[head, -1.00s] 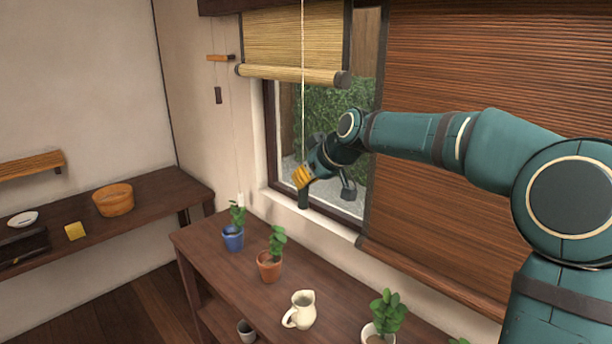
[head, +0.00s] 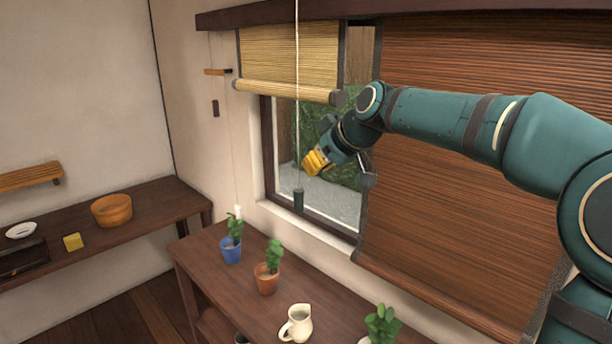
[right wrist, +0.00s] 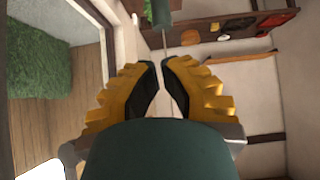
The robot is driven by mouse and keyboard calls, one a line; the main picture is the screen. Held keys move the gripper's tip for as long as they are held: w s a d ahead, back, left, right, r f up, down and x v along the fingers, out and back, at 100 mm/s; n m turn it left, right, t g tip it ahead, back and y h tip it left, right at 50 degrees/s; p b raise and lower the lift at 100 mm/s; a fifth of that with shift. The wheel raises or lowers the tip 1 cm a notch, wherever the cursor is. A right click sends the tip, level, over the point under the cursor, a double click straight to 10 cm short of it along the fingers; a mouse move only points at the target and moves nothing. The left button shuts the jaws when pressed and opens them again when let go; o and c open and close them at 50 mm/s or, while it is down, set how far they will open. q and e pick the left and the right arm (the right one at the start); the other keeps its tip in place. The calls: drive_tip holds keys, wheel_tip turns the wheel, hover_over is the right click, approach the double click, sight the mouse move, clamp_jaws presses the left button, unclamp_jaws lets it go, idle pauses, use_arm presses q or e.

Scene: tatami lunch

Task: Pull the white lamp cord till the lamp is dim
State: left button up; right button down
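A thin white cord (head: 297,120) hangs down in front of the window, with a dark green cylindrical pull (head: 299,201) at its lower end. In the right wrist view the pull (right wrist: 161,12) shows just beyond my fingertips. My right gripper (head: 306,165) has yellow fingers and is above the pull, just right of the cord. In the right wrist view its dark pads (right wrist: 162,85) stand a narrow gap apart, with nothing clearly held. The cord lies in line with that gap. The lamp is not in view, nor is my left gripper.
A second thin cord with a white end (head: 238,212) hangs by the wall at left. A bamboo blind (head: 290,60) and a brown blind (head: 480,130) flank the window. Potted plants and a cream jug (head: 297,323) stand on the table below. A wooden bowl (head: 111,210) stands at left.

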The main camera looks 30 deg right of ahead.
drive_tip(key=v, duration=0.3)
drive_tip(key=shift+s+d+r, duration=0.1)
idle(1.7)
